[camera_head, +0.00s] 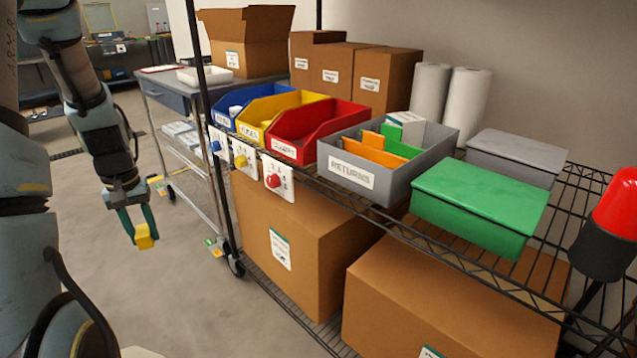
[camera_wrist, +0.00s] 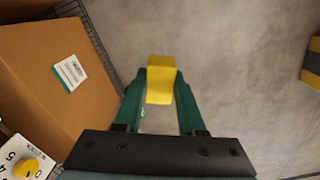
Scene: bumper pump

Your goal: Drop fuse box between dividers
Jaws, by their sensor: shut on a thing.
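My gripper (camera_head: 139,228) hangs at the left in the head view, over the floor and to the left of the shelf. It is shut on a small yellow block (camera_head: 145,238), which I take to be the fuse box. The wrist view shows the yellow block (camera_wrist: 160,80) between the green fingers of my gripper (camera_wrist: 160,88). The grey bin marked RETURNS (camera_head: 336,188) stands on the shelf, far right of my gripper. Orange dividers (camera_head: 367,152) and a green divider (camera_head: 401,149) stand in it, with a white box (camera_head: 405,125) at its back.
Left of the grey bin are red (camera_head: 330,146), yellow (camera_head: 275,125) and blue (camera_head: 235,117) bins. A green lidded box (camera_head: 478,208) stands to its right. Knob panels (camera_head: 277,180) hang on the shelf edge (camera_head: 420,245). A dark shelf post (camera_head: 205,110) rises between my gripper and the bins.

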